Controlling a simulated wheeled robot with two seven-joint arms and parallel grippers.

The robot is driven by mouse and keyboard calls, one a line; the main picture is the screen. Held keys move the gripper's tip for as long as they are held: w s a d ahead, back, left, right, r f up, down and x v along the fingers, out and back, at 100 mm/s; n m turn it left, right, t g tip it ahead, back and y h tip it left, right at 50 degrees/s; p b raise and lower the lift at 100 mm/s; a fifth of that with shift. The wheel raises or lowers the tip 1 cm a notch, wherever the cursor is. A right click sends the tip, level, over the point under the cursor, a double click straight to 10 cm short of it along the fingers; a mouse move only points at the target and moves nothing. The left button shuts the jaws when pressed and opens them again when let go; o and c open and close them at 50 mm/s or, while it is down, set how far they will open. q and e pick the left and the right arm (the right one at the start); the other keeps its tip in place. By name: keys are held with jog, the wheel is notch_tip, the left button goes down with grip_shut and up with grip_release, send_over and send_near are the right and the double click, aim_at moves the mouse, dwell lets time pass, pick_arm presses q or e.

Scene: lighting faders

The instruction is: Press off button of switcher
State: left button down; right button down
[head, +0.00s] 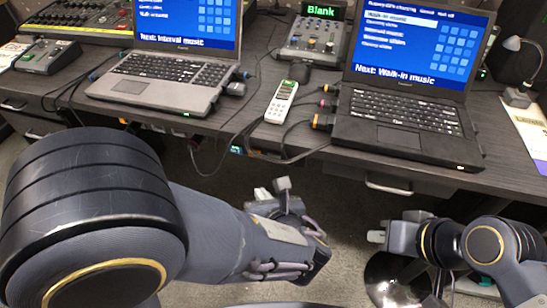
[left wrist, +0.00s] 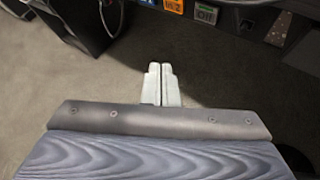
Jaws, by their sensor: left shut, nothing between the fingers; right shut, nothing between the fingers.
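At the top of the left wrist view is a row of small panels: an orange one (left wrist: 173,5) and a greenish one (left wrist: 206,13) with lettering too small to read surely. Small coloured spots (head: 237,150) show at the desk's front edge in the head view; I cannot tell which is the switcher's off button. My left gripper (head: 264,192) is below and in front of the desk edge. In the left wrist view its fingers (left wrist: 162,82) are shut, empty and apart from the panels. My right gripper (head: 376,237) is shut and empty, low at the right.
The dark desk (head: 510,165) holds a grey laptop (head: 165,80), a black laptop (head: 400,115), a white remote (head: 281,101), a console with a "Blank" display (head: 318,38) and a small fader box (head: 47,56). Cables hang over its front edge. A round stool-like base (head: 395,280) stands below.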

pick_arm(q)
send_near(268, 160)
notch_tip(268, 160, down, 3)
jog(key=w+a, duration=0.2)
jog(key=w, duration=0.1)
jog(key=shift+w+r, duration=0.2)
jog(key=shift+w, duration=0.1)
dwell(1.7)
jog(key=shift+w, duration=0.4)
jog(key=shift+w+d+p, duration=0.15)
jog(key=shift+w+p, duration=0.15)
dwell(0.4)
jog(key=shift+s, duration=0.75)
jog(key=shift+s+a, duration=0.35)
jog(key=shift+s, duration=0.45)
jog(key=shift+s+a, duration=0.3)
jog(key=shift+s, duration=0.45)
jog(key=shift+s+a, duration=0.35)
jog(key=shift+s, duration=0.45)
